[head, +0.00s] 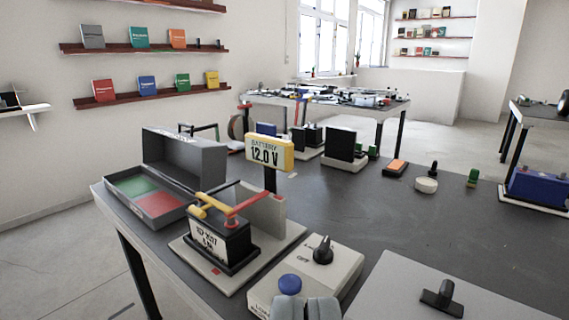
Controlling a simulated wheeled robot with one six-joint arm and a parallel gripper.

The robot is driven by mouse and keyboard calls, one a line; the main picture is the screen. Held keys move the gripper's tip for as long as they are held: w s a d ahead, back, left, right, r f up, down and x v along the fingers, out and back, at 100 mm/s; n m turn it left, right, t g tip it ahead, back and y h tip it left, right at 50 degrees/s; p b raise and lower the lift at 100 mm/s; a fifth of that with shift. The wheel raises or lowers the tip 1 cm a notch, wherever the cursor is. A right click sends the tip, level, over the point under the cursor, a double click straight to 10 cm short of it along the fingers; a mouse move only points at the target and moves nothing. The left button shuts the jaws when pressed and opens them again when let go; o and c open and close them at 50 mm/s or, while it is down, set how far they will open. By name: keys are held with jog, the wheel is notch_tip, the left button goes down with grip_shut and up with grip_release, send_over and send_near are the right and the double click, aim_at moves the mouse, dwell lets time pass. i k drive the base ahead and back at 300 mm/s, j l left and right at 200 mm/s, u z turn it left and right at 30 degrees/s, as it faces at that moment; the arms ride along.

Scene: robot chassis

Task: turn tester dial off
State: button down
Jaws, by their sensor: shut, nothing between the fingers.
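A beige box (344,267) stands near the table's front edge, with a black dial (322,251) on its top and small markings beside it that seem to include "OFF". The dial's pointer direction is too small to tell. A blue round button (290,284) sits nearer on the same box. My gripper (306,306) shows at the bottom edge as two grey fingers, shut and empty. It is in front of the box, near the button and apart from the dial. It hides part of the box's near side.
A yellow display (269,151) reads "BATTERY 12.0 V" above a black battery block (220,243) with red and yellow clamps. A grey open case (185,160) stands at left. A grey panel (400,285) with a black knob (442,297) lies at right. Table beyond is partly clear.

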aim_at(322, 255)
jog(key=k+j+z, duration=0.1)
jog(key=j+z, duration=0.15)
jog(key=j, duration=0.15)
jog(key=k+j+z, duration=0.2)
jog(key=j, duration=0.25)
jog(key=j+z, duration=0.25)
jog(key=j, duration=0.15)
jog(key=k+l+u, duration=0.25)
jog(key=l, duration=0.35)
jog(key=k+l+u, duration=0.25)
jog(key=k+l, duration=0.25)
